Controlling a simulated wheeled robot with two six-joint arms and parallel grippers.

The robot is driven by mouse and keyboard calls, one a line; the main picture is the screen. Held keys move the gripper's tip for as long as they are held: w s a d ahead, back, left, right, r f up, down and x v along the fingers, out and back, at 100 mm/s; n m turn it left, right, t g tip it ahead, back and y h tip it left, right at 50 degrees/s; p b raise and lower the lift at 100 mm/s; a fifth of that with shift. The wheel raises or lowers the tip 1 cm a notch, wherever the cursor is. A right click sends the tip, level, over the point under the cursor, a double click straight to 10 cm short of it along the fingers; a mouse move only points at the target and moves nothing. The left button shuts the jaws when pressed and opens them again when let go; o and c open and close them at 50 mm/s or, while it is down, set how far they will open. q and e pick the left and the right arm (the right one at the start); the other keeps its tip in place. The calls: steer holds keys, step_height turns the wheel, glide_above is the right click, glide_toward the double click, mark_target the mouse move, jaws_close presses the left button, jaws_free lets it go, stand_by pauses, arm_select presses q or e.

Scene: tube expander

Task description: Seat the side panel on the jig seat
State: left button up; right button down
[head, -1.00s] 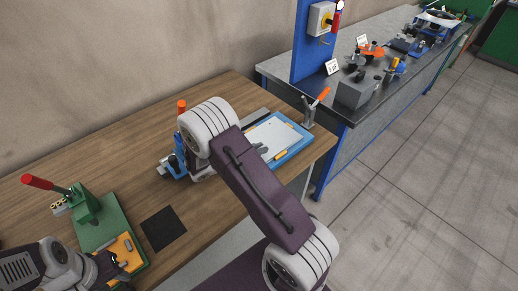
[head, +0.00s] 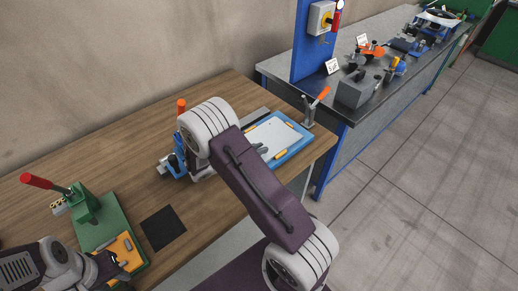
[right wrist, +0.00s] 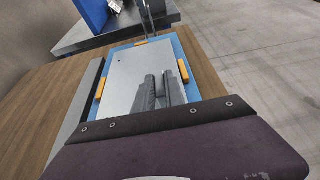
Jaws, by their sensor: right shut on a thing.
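The side panel (head: 272,135) is a flat pale grey plate with a small hole, over the blue jig seat (head: 300,148) at the table's far right corner. In the right wrist view the panel (right wrist: 127,77) lies between orange guide blocks (right wrist: 183,72), with blue jig showing around it; I cannot tell whether it is fully down. My right gripper (right wrist: 158,85) is shut on the panel, its grey fingers over the panel's near part. In the head view my right arm hides part of it. My left gripper (head: 108,262) is at the lower left by an orange plate; its jaws are unclear.
A toggle clamp with an orange handle (head: 318,97) stands at the jig's far right. A blue fixture (head: 176,160) is left of my right arm. A green press (head: 90,208) and black mat (head: 163,228) are at left. A grey bench (head: 350,120) stands beyond.

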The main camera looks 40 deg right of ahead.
steer(key=shift+f, duration=0.25)
stand_by(0.7)
steer(key=c, duration=1.3)
jaws_free()
steer(key=o, duration=0.4)
steer(key=o, duration=0.9)
